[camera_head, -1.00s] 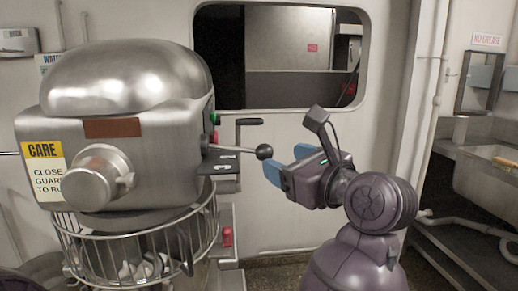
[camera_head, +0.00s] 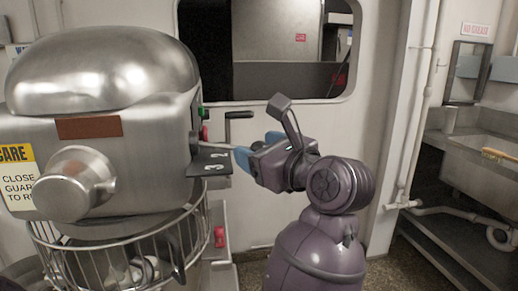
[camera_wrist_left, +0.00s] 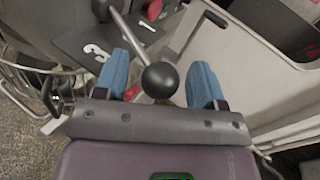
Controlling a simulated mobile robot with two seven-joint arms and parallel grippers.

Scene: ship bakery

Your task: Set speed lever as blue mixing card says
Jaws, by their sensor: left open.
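My left gripper (camera_head: 257,148) has blue fingers and is open. In the left wrist view its fingers (camera_wrist_left: 158,82) stand either side of the knob, with a gap on each side. A white 3 (camera_wrist_left: 96,51) lies beyond the left finger. No blue mixing card is in view.
The steel mixer (camera_head: 105,85) with its wire guard (camera_head: 120,250) fills the left. A green button (camera_head: 200,113) and black crank-like handle (camera_head: 238,115) are near the lever. A sink (camera_head: 480,165) stands at right. Some floor is free between.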

